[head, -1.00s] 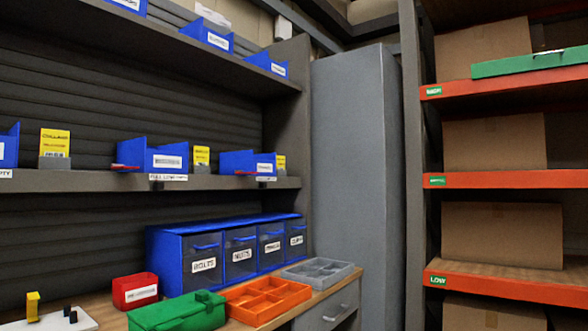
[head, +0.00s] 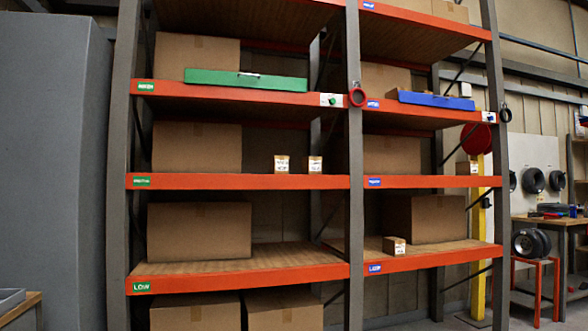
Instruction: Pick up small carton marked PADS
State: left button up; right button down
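Two small pale cartons with printed fronts stand side by side on the middle shelf of the green-labelled bay, a left one (head: 281,164) and a right one (head: 315,165). A small brown carton (head: 394,247) with a white label sits near the front of the low shelf in the blue-labelled bay. Another small carton (head: 467,168) stands at the right end of that bay's middle shelf. The print on all of them is too small to read, so I cannot tell which is marked PADS. Neither of my grippers is in view.
Large brown boxes (head: 199,231) fill much of the orange-edged rack (head: 230,274). A green tray (head: 245,80) and a blue tray (head: 436,100) lie on the upper shelves. A grey cabinet (head: 50,170) stands left. A workbench (head: 550,220) and tyres (head: 532,181) are at right.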

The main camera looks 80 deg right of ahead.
aim_at(278, 164)
jog(key=i+j+z, duration=0.1)
jog(key=z, duration=1.75)
jog(key=k+j+z, duration=0.1)
jog(key=z, duration=0.25)
jog(key=j+z, duration=0.1)
jog(key=z, duration=0.25)
jog(key=i+l+u, duration=0.25)
jog(key=i+l, duration=0.45)
jog(key=i+l+u, duration=0.2)
jog(key=i+l, duration=0.4)
jog(key=l, duration=0.2)
